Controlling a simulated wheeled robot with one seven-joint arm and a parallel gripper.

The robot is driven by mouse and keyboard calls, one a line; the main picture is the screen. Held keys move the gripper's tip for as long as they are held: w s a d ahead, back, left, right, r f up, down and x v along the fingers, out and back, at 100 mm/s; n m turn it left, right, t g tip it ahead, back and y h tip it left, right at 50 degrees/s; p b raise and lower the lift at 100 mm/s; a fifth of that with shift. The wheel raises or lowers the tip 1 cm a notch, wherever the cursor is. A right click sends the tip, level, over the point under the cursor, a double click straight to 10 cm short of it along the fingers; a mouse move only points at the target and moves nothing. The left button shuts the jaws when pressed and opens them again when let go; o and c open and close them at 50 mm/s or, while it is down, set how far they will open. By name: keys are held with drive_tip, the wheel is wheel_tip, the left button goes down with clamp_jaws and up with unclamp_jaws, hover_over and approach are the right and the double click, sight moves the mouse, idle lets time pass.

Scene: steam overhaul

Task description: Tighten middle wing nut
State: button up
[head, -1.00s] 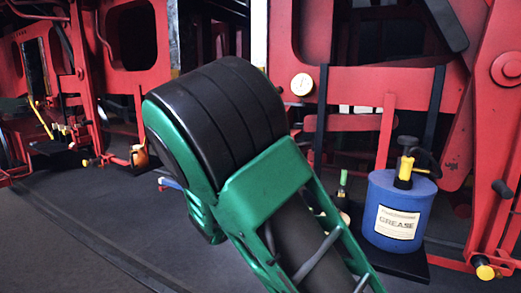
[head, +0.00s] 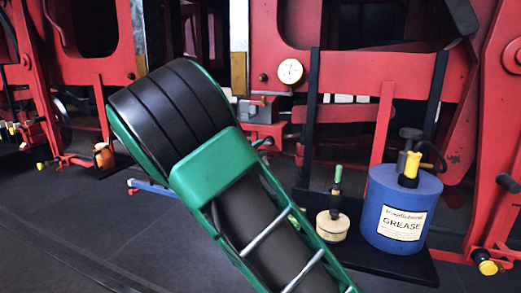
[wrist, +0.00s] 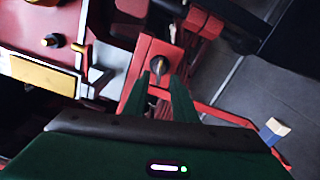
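My gripper (wrist: 160,78) shows in the wrist view as two green fingers, apart with a gap between them. A red block (wrist: 146,52) lies just beyond the fingertips. A small dark knob-like part (wrist: 160,66) with a pale piece below it sits on this block, in line with the gap; it may be a wing nut, but it is too small to be sure. I cannot tell whether the fingers touch it. A yellowish small fitting (wrist: 81,48) is further left. In the head view my green and black arm hides the gripper.
A blue grease can (head: 402,208) and a small cream pot (head: 332,226) stand on a black shelf (head: 385,262) right of my arm. A round white gauge (head: 290,71) is on the red frame. Dark floor (head: 75,205) is open at left.

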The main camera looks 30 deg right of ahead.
sight(267, 143)
drive_tip(key=shift+x, duration=1.65)
drive_tip(key=shift+s, duration=0.1)
clamp_jaws()
drive_tip(key=shift+f+m, duration=0.15)
drive_tip(key=shift+m, duration=1.25)
drive_tip(key=shift+s, duration=0.1)
unclamp_jaws()
